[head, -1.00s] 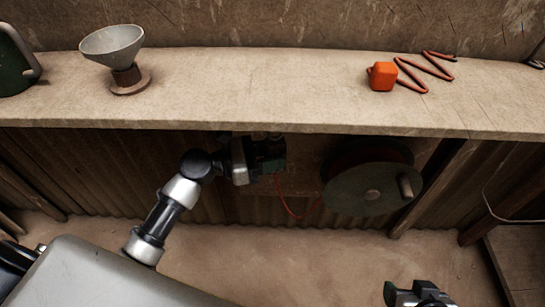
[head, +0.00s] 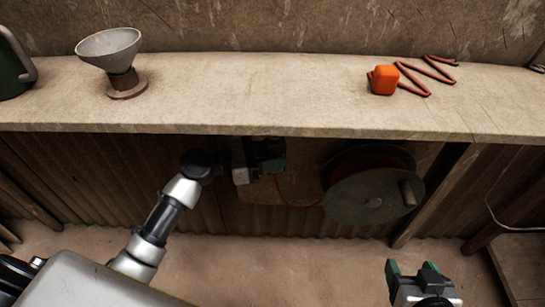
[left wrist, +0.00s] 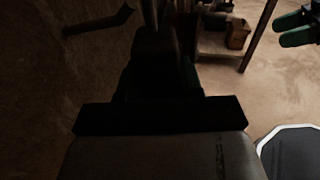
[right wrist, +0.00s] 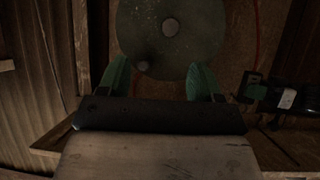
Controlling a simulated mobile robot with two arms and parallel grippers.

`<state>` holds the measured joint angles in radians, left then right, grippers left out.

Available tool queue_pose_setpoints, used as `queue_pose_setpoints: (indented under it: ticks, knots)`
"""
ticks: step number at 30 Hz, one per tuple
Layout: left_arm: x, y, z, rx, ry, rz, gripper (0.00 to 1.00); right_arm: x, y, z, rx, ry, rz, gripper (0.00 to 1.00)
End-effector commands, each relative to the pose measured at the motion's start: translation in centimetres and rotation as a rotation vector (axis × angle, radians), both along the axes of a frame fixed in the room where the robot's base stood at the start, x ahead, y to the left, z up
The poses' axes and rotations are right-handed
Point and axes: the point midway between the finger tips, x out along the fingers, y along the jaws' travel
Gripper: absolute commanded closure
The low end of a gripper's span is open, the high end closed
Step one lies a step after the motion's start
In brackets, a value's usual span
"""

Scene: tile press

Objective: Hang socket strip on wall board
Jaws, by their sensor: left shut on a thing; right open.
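My left gripper (head: 272,156) is under the shelf, in front of the corrugated wall, left of the reel. It is shut on a dark thing, likely the socket strip, whose shape is lost in shadow; in the left wrist view it is a dark mass (left wrist: 155,70). A thin red cable (head: 295,205) runs from there toward the reel (head: 360,195). A brown board (right wrist: 237,60) shows behind the reel in the right wrist view. My right gripper (head: 412,268) is open and empty, low on the right; its green fingertips (right wrist: 158,85) face the reel.
The shelf (head: 230,95) overhangs the left gripper. On it are a funnel-shaped cup (head: 108,45), an orange block (head: 383,80) with a zigzag cord (head: 428,78), and a green can (head: 12,70). A wooden post (head: 435,195) stands right of the reel. The floor (head: 300,265) between the grippers is clear.

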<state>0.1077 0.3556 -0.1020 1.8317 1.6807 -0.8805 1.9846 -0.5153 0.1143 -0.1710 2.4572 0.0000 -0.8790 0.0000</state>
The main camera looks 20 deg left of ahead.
Motion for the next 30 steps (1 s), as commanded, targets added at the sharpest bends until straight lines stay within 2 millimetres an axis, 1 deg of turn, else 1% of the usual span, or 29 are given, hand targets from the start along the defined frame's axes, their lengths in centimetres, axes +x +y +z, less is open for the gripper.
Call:
queue_pose_setpoints:
  ticks: [12,30]
  knots:
    - [1.0,0.3,-0.1,0.000,-0.002,0.001,0.94,1.5,0.8,1.9,0.043,-0.180,0.012,0.35]
    - [2.5,0.7,-0.2,0.000,-0.001,0.002,0.94,2.7,1.7,5.1,0.104,-0.428,0.028,0.35]
